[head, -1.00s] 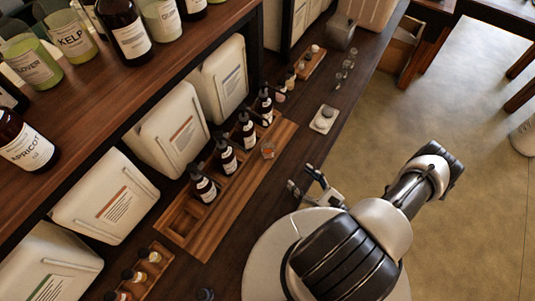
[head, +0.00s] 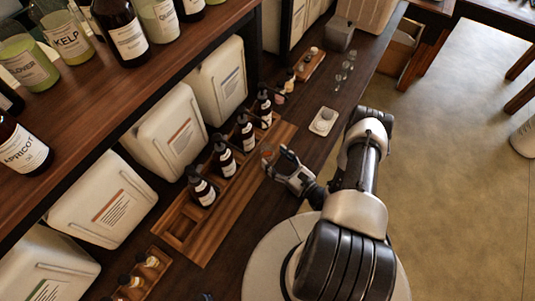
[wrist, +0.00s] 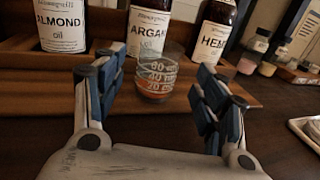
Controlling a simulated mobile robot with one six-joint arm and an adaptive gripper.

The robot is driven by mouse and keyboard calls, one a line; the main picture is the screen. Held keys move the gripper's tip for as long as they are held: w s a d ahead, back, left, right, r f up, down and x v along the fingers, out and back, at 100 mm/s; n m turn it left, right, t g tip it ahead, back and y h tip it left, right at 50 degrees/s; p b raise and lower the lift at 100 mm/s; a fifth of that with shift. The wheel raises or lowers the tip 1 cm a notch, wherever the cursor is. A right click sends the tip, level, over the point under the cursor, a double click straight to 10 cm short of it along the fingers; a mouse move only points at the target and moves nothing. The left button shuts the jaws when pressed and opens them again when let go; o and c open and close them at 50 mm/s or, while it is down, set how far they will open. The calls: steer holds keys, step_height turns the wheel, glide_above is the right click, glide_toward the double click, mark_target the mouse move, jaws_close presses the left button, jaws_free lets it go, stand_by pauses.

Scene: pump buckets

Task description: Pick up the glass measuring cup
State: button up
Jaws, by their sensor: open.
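The glass measuring cup (wrist: 157,78) is small and clear, with white volume marks and a reddish-orange band near its base. In the wrist view it stands upright at the front of the wooden rack, ahead of my gripper (wrist: 160,100) and between the lines of its two fingers. The fingers are spread wide and hold nothing. In the head view my gripper (head: 279,159) reaches the rack's edge, and the cup (head: 268,153) shows at its fingertips, partly hidden by them. I cannot tell exactly how far the cup is from the fingers.
Dark pump bottles stand in the wooden rack (head: 203,243) just behind the cup, including Argan (wrist: 147,30), Almond (wrist: 62,25) and Hemp (wrist: 214,30). A white dish (head: 323,121) lies to the right. Small glass vials (head: 346,70) stand farther back. Dark counter is free before the rack.

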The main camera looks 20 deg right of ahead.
mark_target(272, 156)
steer(key=x, duration=0.4)
steer(key=shift+s+a+r+b, duration=0.1)
steer(key=shift+a+b, duration=0.15)
steer(key=shift+b, duration=0.1)
steer(key=shift+w, duration=0.5)
steer(key=shift+c, duration=0.4)
